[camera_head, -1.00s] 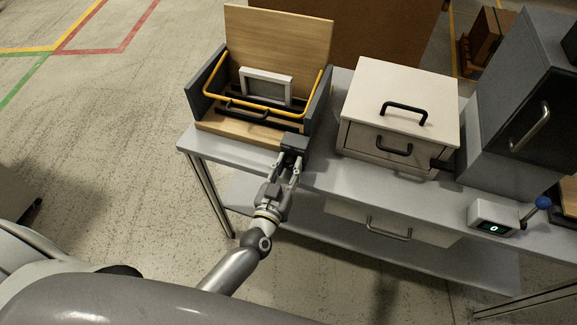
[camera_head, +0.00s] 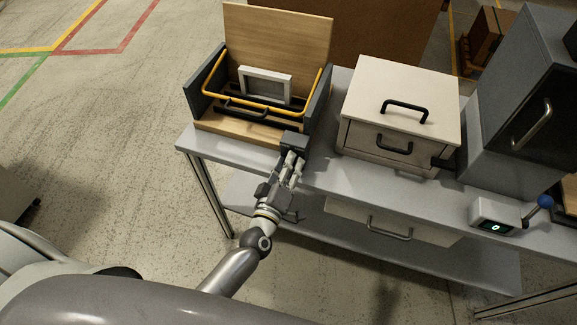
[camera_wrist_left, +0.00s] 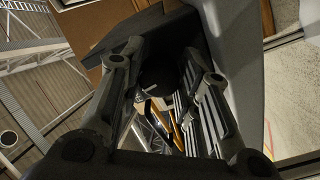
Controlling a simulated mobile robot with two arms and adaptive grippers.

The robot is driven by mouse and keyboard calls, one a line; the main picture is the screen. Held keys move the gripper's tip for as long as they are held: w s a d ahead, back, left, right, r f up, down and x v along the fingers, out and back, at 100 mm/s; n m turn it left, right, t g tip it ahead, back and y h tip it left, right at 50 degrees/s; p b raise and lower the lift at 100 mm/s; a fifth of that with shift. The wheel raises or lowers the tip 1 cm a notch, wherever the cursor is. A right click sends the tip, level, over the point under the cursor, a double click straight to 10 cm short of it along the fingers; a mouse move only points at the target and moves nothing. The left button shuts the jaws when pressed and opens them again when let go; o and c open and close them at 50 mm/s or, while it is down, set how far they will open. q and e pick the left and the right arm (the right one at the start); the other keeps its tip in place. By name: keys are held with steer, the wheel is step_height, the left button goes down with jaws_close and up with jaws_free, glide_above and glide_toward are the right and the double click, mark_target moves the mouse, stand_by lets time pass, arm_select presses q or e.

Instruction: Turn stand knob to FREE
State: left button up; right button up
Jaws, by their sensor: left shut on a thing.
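The stand (camera_head: 276,40) is a wooden board with dark side walls and a yellow rail, standing at the left end of the bench. A dark block (camera_head: 295,142) sits at its front right corner. My left gripper (camera_head: 292,160) reaches up to this block from the front. In the left wrist view a dark round knob (camera_wrist_left: 158,72) lies between the fingers of my left gripper (camera_wrist_left: 160,85), which are shut on it. The fingers hide part of the knob, and no FREE marking can be read. My right gripper is not in view.
A pale framed panel (camera_head: 265,84) stands in the stand. To the right are a white drawer box (camera_head: 402,95), a dark cabinet (camera_head: 520,90) and a small display box with a blue-knobbed lever (camera_head: 494,217). The bench front (camera_head: 345,184) between is clear.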

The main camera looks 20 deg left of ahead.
arm_select(q)
steer(key=n+b, duration=0.1)
steer(key=n, duration=0.3)
steer(key=shift+f, duration=0.1)
steer(key=shift+n+b, duration=0.3)
steer(key=shift+n, duration=1.3)
steer(key=o, duration=1)
steer(key=shift+s, duration=0.15)
steer(key=s, duration=1.1)
steer(key=shift+s+a, duration=0.2)
steer(key=shift+s, duration=0.2)
